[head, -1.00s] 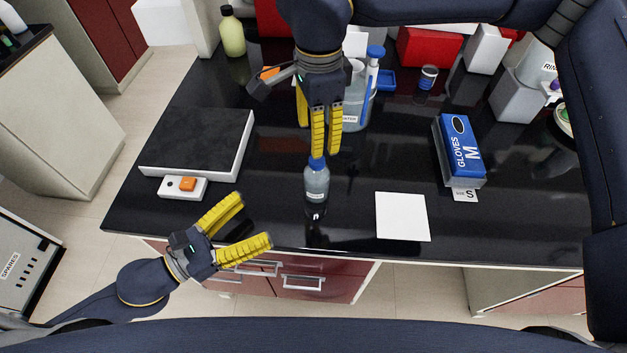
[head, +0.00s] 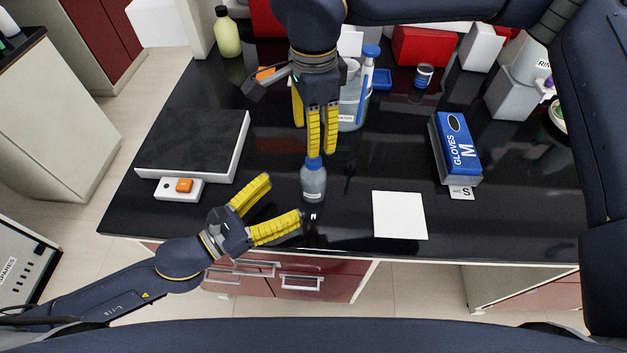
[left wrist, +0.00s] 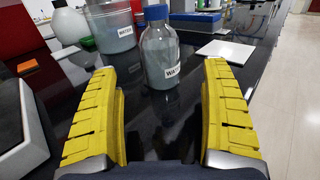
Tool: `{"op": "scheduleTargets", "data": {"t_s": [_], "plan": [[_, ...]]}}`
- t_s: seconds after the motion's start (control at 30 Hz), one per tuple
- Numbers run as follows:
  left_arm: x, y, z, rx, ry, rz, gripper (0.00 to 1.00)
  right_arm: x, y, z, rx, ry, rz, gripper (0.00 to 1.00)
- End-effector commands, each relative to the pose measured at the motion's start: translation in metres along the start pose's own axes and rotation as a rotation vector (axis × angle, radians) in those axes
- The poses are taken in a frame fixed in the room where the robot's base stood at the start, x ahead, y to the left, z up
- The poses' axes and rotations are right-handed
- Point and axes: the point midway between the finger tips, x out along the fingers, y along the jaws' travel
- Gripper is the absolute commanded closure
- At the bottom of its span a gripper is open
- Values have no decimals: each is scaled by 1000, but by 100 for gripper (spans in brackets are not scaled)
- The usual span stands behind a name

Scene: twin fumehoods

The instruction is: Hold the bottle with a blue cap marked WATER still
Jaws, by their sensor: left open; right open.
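The blue-capped bottle (head: 313,182) stands upright on the black bench in the head view. It also shows in the left wrist view (left wrist: 159,55), with part of its WATER label visible, beyond my left fingertips and between them. My left gripper (head: 284,203) is open and empty, low at the bench's front edge, to the left of and in front of the bottle. My right gripper (head: 322,145) hangs fingers down above and behind the bottle, open, its fingertips near the blue cap in the picture. Whether they touch the cap I cannot tell.
A white square pad (head: 400,215) lies to the right of the bottle. A glove box (head: 457,148) stands farther right. A black-topped slab (head: 195,143) and a white switch box (head: 179,188) are at left. A labelled beaker (head: 352,105) stands behind my right gripper.

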Motion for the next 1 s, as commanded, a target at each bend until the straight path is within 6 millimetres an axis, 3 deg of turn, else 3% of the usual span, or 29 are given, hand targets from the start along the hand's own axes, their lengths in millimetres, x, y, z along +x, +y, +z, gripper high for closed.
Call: {"op": "scheduleTargets", "data": {"t_s": [0.6, 1.0], "plan": [[79, 0, 0, 0, -1, -1, 19, 0, 0, 0, 0, 0, 0, 49], [94, 0, 0, 1, 1, -1, 19, 0, 0, 0, 0, 0, 0, 49]]}}
